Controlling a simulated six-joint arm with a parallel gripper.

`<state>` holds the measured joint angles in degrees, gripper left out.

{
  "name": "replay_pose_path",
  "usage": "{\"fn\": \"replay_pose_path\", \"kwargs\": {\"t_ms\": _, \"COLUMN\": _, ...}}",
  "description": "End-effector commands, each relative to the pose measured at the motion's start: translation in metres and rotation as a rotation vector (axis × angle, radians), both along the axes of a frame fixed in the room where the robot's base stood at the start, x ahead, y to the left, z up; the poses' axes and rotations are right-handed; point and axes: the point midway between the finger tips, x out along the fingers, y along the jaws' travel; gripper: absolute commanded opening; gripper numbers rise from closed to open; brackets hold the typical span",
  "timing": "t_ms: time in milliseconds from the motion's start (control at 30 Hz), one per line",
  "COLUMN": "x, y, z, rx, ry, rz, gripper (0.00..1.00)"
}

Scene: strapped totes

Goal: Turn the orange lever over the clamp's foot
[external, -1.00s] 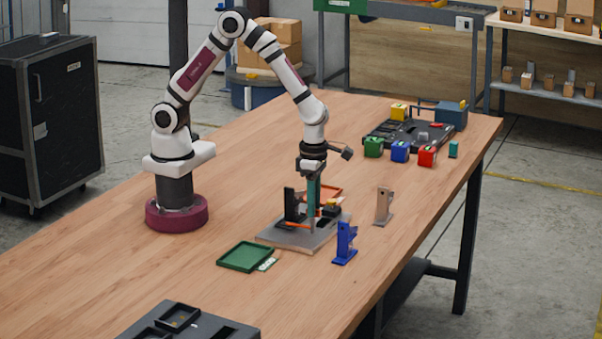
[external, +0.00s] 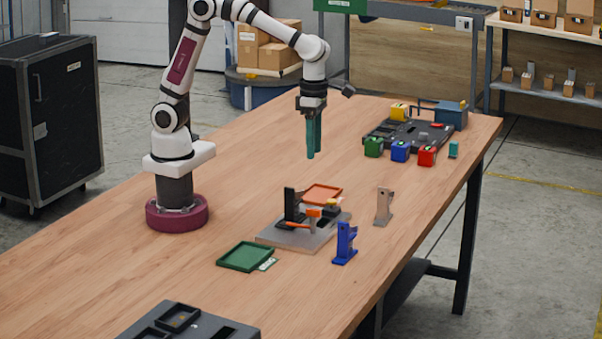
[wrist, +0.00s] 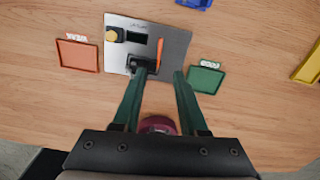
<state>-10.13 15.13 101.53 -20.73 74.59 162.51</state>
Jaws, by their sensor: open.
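The clamp stands on a grey metal plate (external: 283,239) in the middle of the table, with a black upright (external: 290,205) at its left side. Its orange lever (external: 300,225) lies low over the plate, and in the wrist view the lever (wrist: 160,52) runs along the plate near its right side. Whether it lies over the clamp's foot, I cannot tell. My gripper (external: 312,156), with long green fingers, is raised well above the table behind the clamp. It is open and empty; its fingers are apart in the wrist view (wrist: 158,75).
An orange tray (external: 322,193) lies behind the plate and a green tray (external: 245,257) in front left. A blue bracket (external: 345,243) and a tan bracket (external: 383,206) stand to the right. Colored blocks and a dark fixture (external: 408,134) are at the far end.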

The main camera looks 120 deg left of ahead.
Motion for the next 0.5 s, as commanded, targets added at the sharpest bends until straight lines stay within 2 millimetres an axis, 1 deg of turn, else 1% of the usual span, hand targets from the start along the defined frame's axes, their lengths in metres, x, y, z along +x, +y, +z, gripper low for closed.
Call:
{"fn": "replay_pose_path", "kwargs": {"t_ms": 100, "x": 0.000, "y": 0.000, "z": 0.007, "rx": 0.000, "ry": 0.000, "rz": 0.000, "gripper": 0.42}}
{"fn": "replay_pose_path", "kwargs": {"t_ms": 300, "x": 0.000, "y": 0.000, "z": 0.007, "rx": -0.001, "ry": 0.001, "rz": 0.001, "gripper": 0.42}}
{"fn": "replay_pose_path", "kwargs": {"t_ms": 333, "x": 0.000, "y": 0.000, "z": 0.007, "rx": 0.000, "ry": 0.001, "rz": 0.000, "gripper": 0.39}}
{"fn": "replay_pose_path", "kwargs": {"t_ms": 367, "x": 0.000, "y": -0.001, "z": 0.005, "rx": 0.001, "ry": 0.007, "rz": 0.000, "gripper": 0.34}}
{"fn": "replay_pose_path", "kwargs": {"t_ms": 400, "x": 0.001, "y": -0.007, "z": 0.000, "rx": 0.008, "ry": 0.036, "rz": 0.000, "gripper": 0.26}}
{"fn": "replay_pose_path", "kwargs": {"t_ms": 467, "x": 0.001, "y": -0.024, "z": -0.021, "rx": 0.047, "ry": 0.138, "rz": 0.002, "gripper": 0.15}}
{"fn": "replay_pose_path", "kwargs": {"t_ms": 500, "x": 0.000, "y": -0.042, "z": -0.041, "rx": 0.112, "ry": 0.237, "rz": 0.006, "gripper": 0.08}}
